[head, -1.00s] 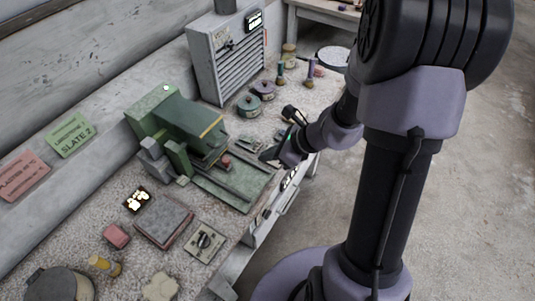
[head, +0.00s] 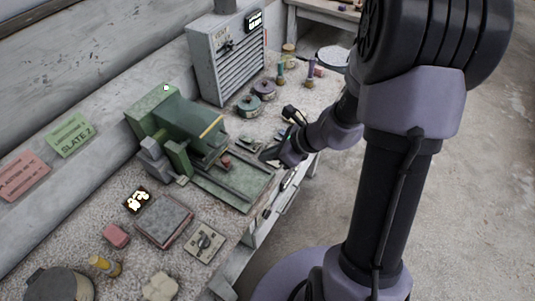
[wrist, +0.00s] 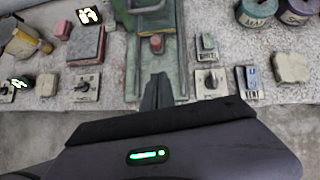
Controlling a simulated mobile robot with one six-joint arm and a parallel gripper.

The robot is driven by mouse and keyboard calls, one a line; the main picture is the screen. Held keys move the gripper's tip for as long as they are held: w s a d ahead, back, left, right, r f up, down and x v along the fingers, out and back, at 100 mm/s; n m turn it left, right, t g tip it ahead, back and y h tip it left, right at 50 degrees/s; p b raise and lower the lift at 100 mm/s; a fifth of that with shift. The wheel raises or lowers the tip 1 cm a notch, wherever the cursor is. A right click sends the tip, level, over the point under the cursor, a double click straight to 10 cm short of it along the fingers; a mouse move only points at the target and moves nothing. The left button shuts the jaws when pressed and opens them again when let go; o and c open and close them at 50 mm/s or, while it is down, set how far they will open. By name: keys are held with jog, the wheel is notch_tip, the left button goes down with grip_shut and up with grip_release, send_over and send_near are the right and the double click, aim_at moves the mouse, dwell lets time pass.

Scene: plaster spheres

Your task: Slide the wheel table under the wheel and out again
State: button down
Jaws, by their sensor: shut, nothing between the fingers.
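The green grinding machine (head: 178,128) stands on the bench, with its guard over the place of the wheel; I cannot make out the wheel itself. The flat green wheel table bed (head: 240,186) with rails runs out from the machine toward the bench's front edge. It shows in the wrist view (wrist: 181,75) too. A small red knob-like piece (wrist: 156,43) sits on the table near the machine; it also shows in the head view (head: 226,161). My gripper (wrist: 157,88) is shut and empty, pointing at the table's front part, apart from the red piece.
A grey slab (head: 164,221) and a dial plate (head: 204,242) lie left of the machine. A switch plate (wrist: 209,80), lidded pots (head: 249,105) and a louvred grey cabinet (head: 225,55) are on the other side. The floor before the bench is clear.

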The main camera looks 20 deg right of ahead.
jog(key=c, duration=1.9)
grip_release()
jog(key=shift+f, duration=0.2)
jog(key=o, duration=0.4)
jog(key=shift+w+d+f+n+y+b, duration=0.3)
jog(key=shift+f+y+b, duration=0.15)
jog(key=shift+b, duration=0.1)
jog(key=shift+w+d+f+n+y+b, duration=0.15)
jog(key=shift+d+f+n+y+b, duration=0.1)
jog(key=shift+f+y+b, duration=0.25)
jog(key=shift+o, duration=0.3)
jog(key=d+y, duration=0.1)
jog(key=d+f+n+y+b, duration=0.1)
jog(key=d+t+y+b, duration=0.1)
jog(key=shift+w+d+f, duration=0.1)
jog(key=shift+d+f, duration=0.15)
jog(key=shift+d, duration=0.1)
jog(key=shift+n+y, duration=0.35)
jog(key=b+x, duration=0.1)
jog(key=x, duration=0.4)
jog(key=b+x, duration=0.2)
jog(key=x, duration=0.4)
jog(key=b+x, duration=0.2)
jog(key=x, duration=0.3)
jog(key=shift+w+a+r, duration=0.2)
jog(key=shift+a+r, duration=0.1)
jog(key=shift+a, duration=0.1)
grip_shut()
